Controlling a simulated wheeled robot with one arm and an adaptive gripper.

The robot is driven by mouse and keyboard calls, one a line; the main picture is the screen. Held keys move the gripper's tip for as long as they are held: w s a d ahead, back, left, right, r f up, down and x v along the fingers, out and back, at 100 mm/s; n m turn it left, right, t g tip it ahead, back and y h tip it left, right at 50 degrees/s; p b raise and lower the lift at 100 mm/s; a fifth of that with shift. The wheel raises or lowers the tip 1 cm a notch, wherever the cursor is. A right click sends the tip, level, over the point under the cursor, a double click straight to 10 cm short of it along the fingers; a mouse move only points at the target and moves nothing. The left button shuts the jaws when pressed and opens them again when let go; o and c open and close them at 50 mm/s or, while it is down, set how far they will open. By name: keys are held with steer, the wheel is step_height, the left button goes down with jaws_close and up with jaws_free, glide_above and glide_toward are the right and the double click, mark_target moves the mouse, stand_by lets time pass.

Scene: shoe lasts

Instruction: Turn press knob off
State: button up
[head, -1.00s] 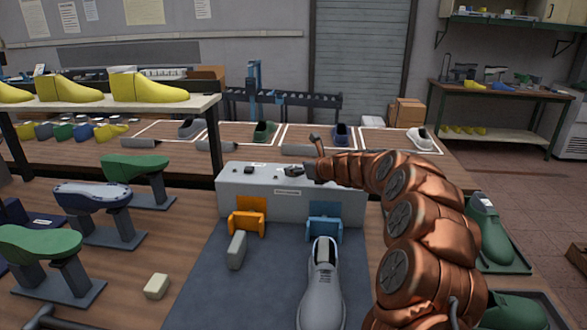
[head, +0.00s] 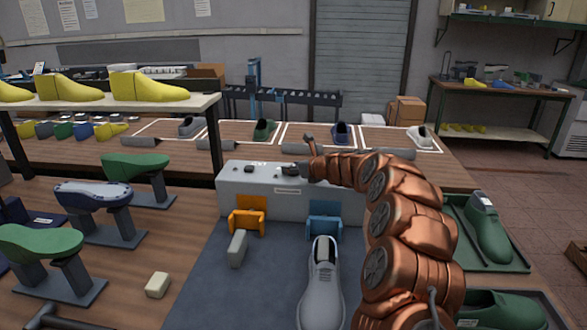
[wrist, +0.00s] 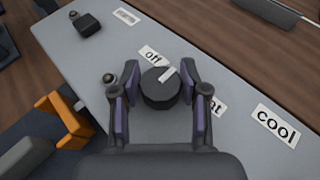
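The press knob (wrist: 158,92) is a dark round dial on top of the grey press box (head: 235,182). In the wrist view, its white pointer mark slants to the upper right. The "off" label (wrist: 152,56) lies just beyond the knob, up and slightly left. The "cool" label (wrist: 275,126) is to the right, and another label (wrist: 217,104) is partly hidden by a finger. My gripper (wrist: 160,70) is open, with one finger on each side of the knob; I cannot tell if they touch it. In the head view my gripper (head: 290,170) is over the box top and hides the knob.
A black button block (wrist: 88,25) and small round buttons share the box top. Orange (head: 248,217) and blue (head: 324,222) holders stand at the box front. A grey shoe (head: 322,285) lies on the mat before them. Shoe lasts stand on the left.

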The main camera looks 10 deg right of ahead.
steer(key=c, duration=0.6)
steer(key=shift+c, duration=0.2)
steer(key=shift+d+r+n+g+y+p, duration=0.15)
steer(key=shift+n+g+y+p, duration=0.4)
steer(key=shift+p, duration=0.7)
steer(key=n+g+y+p, duration=0.1)
steer(key=n+y+p, duration=0.1)
steer(key=n+p, duration=0.1)
steer(key=shift+g+y, duration=0.25)
steer(key=shift+n+g+y+p, duration=0.5)
steer(key=shift+g+p, duration=0.1)
steer(key=shift+p, duration=0.2)
steer(key=shift+n+g+y+p, duration=0.9)
steer(key=shift+n+g+p, duration=0.35)
steer(key=shift+p, duration=1.95)
steer(key=o, duration=1.2)
steer(key=shift+c, duration=0.2)
